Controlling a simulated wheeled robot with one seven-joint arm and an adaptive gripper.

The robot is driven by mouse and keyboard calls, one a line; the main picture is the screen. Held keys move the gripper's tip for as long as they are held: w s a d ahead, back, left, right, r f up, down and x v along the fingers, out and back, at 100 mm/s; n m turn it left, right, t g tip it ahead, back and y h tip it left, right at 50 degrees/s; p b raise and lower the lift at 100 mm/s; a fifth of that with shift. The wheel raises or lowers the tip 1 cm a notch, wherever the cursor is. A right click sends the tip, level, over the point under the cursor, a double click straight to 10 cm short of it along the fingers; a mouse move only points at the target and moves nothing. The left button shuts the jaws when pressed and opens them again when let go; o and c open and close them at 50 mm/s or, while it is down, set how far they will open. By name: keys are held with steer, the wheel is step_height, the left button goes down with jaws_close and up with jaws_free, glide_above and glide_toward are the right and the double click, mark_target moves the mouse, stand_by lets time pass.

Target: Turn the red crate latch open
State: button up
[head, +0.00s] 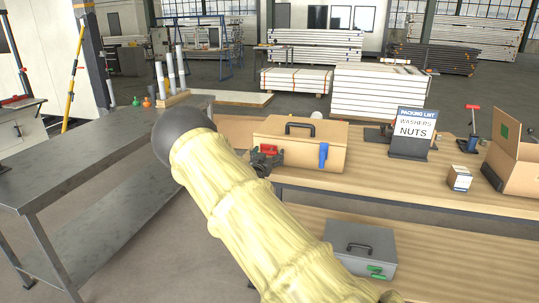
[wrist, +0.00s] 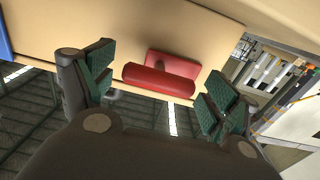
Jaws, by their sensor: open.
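The wooden crate (head: 304,151) stands on the table with a dark handle on its lid. Its red latch (head: 269,149) is at the left of the front face and its blue latch (head: 323,156) at the right. My gripper (head: 264,161) is at the red latch and partly covers that corner. In the wrist view the red latch (wrist: 158,82) shows as a red bar with a plate behind it, on the crate's face (wrist: 215,45). My gripper (wrist: 160,92) is open, one green-padded finger on each side of the latch, with visible gaps.
A packing list sign (head: 411,133), a small box (head: 459,178) and an open cardboard box (head: 515,160) stand to the right on the wooden table (head: 400,190). A grey case (head: 358,245) sits on the lower shelf. A dark metal bench (head: 75,165) is at left.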

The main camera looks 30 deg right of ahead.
steer(key=v, duration=1.1)
